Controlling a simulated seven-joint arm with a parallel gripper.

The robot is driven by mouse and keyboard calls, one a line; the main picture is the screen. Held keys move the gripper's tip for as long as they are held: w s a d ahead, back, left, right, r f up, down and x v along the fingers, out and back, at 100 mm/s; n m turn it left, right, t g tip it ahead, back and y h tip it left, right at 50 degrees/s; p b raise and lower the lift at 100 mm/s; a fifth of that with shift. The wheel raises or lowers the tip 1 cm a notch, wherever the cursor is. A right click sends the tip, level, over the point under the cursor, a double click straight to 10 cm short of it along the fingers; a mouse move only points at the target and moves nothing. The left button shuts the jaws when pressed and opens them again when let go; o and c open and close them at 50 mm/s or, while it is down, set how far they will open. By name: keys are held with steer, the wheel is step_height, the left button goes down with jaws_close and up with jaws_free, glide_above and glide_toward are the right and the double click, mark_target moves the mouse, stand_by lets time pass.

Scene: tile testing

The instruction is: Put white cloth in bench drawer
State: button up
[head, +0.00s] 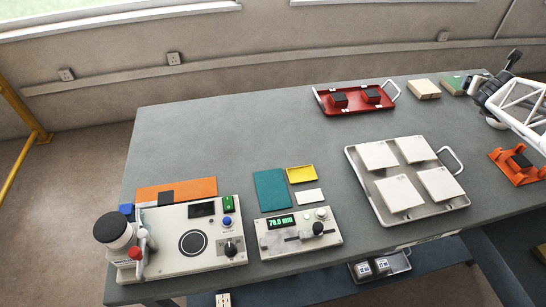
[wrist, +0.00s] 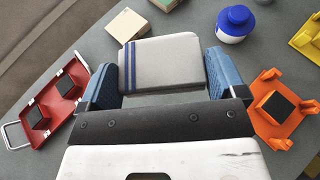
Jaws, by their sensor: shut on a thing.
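The white cloth (wrist: 162,62) is a pale folded pad with two dark blue stripes. In the wrist view it lies between the two blue fingers of my gripper (wrist: 160,80), which is shut on it. In the head view my gripper (head: 484,86) is over the bench's far right end, and I cannot make out the cloth there. The bench (head: 225,135) has a pale label (head: 428,240) on its front edge. Below that edge a metal tray or drawer (head: 404,263) holds two small white-and-blue items; I cannot tell which it is.
A red tray (head: 350,107), a beige block (head: 424,89), a green block (head: 453,84) and an orange fixture (head: 500,160) are near my gripper. A blue-capped bottle (wrist: 235,24) stands close by. A tray of white tiles (head: 367,190) sits at centre right. The bench's back left is clear.

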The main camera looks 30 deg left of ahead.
steer(key=s+a+f+n+g+y, duration=0.1)
steer(key=s+a+n+y, duration=0.15)
steer(key=a, duration=0.65)
steer(key=s+a+f+n+y, duration=0.2)
steer(key=s+a, duration=0.1)
steer(key=a, duration=0.7)
steer(key=n+g+y, duration=0.8)
steer(key=n+g, duration=0.4)
glide_above(233, 159)
step_height(233, 159, down, 6)
steer(key=shift+r, duration=0.15)
steer(key=shift+h, duration=0.25)
steer(key=shift+f, duration=2.9)
steer(key=shift+f, duration=0.1)
steer(key=shift+f, duration=2)
